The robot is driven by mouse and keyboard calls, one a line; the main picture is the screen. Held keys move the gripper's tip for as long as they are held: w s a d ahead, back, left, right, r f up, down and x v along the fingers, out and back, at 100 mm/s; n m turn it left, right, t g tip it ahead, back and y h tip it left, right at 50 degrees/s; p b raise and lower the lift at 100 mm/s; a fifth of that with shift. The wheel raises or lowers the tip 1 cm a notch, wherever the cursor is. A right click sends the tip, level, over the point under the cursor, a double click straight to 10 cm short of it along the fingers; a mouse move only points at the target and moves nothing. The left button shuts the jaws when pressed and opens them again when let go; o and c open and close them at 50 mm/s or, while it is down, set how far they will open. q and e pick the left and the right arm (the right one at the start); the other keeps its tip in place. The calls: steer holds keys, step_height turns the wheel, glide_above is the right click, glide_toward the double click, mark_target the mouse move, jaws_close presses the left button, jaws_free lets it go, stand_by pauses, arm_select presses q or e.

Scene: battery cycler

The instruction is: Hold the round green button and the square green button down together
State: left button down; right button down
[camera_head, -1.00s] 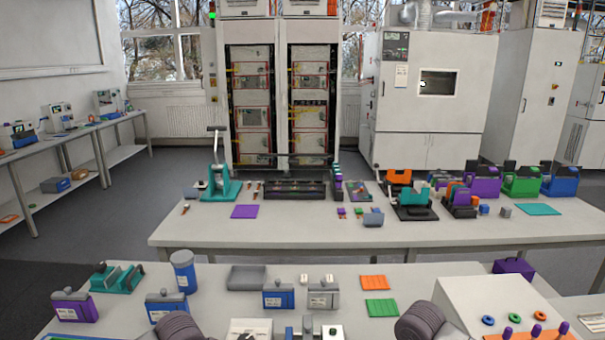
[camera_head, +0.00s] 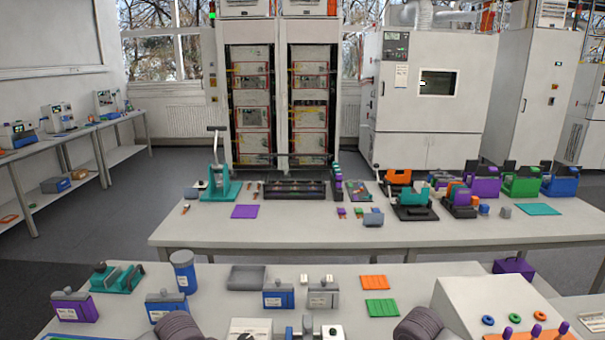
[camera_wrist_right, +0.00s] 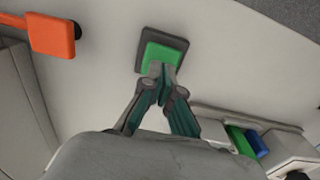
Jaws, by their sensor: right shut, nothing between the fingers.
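The square green button (camera_wrist_right: 161,58) sits on a dark square base in the right wrist view. My right gripper (camera_wrist_right: 160,70) is shut and empty, with its fingertips over the near edge of the green face. I cannot tell whether the tips touch it or whether it is pressed in. I cannot make out the round green button in either view. In the head view only grey parts of my two arms show at the bottom edge. My left gripper is not in view.
An orange square piece (camera_wrist_right: 53,34) is left of the button in the wrist view. Green (camera_wrist_right: 241,141) and blue (camera_wrist_right: 257,141) pieces lie lower right. In the head view, a pale sloped housing (camera_head: 475,301) stands at right, and blue boxes (camera_head: 278,295) stand on the front bench.

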steer(key=shift+f, duration=1.3)
steer(key=shift+s, duration=0.1)
stand_by(0.9)
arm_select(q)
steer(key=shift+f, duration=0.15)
